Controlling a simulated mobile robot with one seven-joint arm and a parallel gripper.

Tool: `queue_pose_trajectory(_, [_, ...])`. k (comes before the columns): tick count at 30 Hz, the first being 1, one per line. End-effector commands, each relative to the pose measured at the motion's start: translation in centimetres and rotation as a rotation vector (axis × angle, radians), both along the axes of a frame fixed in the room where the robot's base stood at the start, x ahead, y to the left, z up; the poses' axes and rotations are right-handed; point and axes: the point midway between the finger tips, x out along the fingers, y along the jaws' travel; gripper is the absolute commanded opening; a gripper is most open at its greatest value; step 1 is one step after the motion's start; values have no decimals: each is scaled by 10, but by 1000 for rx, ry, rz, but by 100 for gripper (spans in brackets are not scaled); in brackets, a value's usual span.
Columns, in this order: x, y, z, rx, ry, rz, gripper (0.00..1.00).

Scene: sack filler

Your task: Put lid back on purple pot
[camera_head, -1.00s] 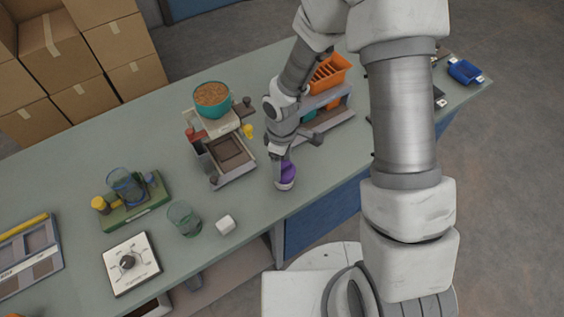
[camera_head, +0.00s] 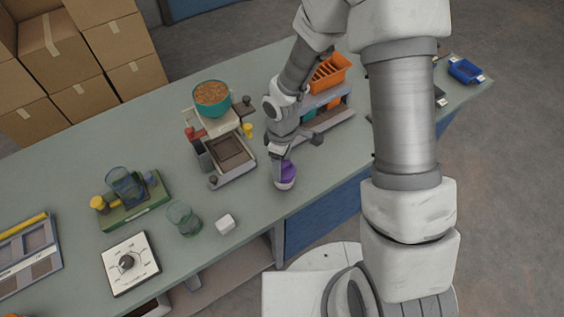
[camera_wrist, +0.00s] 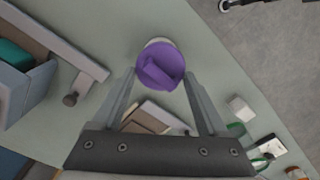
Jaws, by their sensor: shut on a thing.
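The purple lid (camera_wrist: 160,66) is a round cap with a raised bar across its top, held between the fingertips of my gripper (camera_wrist: 160,78). Behind it a pale rim of the pot (camera_wrist: 157,42) shows in the wrist view. In the head view the purple lid (camera_head: 288,169) sits at my gripper's tip, directly over the pale lower part of the pot (camera_head: 285,186), which stands upright near the table's front edge. I cannot tell whether the lid is fully seated. My gripper (camera_head: 281,163) points down and is shut on the lid.
Left of the pot stands a scale-like unit with a brown tray (camera_head: 230,152) and a teal bowl of grain (camera_head: 212,98). An orange bin (camera_head: 330,72) on a rack is behind right. A white cube (camera_head: 225,224) and a glass (camera_head: 183,217) stand front left. Table around the pot is clear.

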Motion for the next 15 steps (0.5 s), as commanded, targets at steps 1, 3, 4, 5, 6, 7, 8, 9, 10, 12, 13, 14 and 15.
queue_pose_trajectory(1, [0, 0, -1, 0, 0, 0, 25])
queue_pose_trajectory(3, [0, 0, -1, 0, 0, 0, 25])
queue_pose_trajectory(4, [0, 0, 0, 0, 0, 0, 25])
queue_pose_trajectory(5, [0, 0, 0, 0, 0, 0, 25])
queue_pose_trajectory(6, [0, 0, 0, 0, 0, 0, 25])
queue_pose_trajectory(7, [0, 0, 0, 0, 0, 0, 25])
queue_pose_trajectory(8, [0, 0, 0, 0, 0, 0, 25])
queue_pose_trajectory(9, [0, 0, 0, 0, 0, 0, 25])
queue_pose_trajectory(10, [0, 0, 0, 0, 0, 0, 25])
queue_pose_trajectory(12, [0, 0, 0, 0, 0, 0, 25])
queue_pose_trajectory(13, [0, 0, 0, 0, 0, 0, 82])
queue_pose_trajectory(14, [0, 0, 0, 0, 0, 0, 87])
queue_pose_trajectory(15, [0, 0, 0, 0, 0, 0, 94])
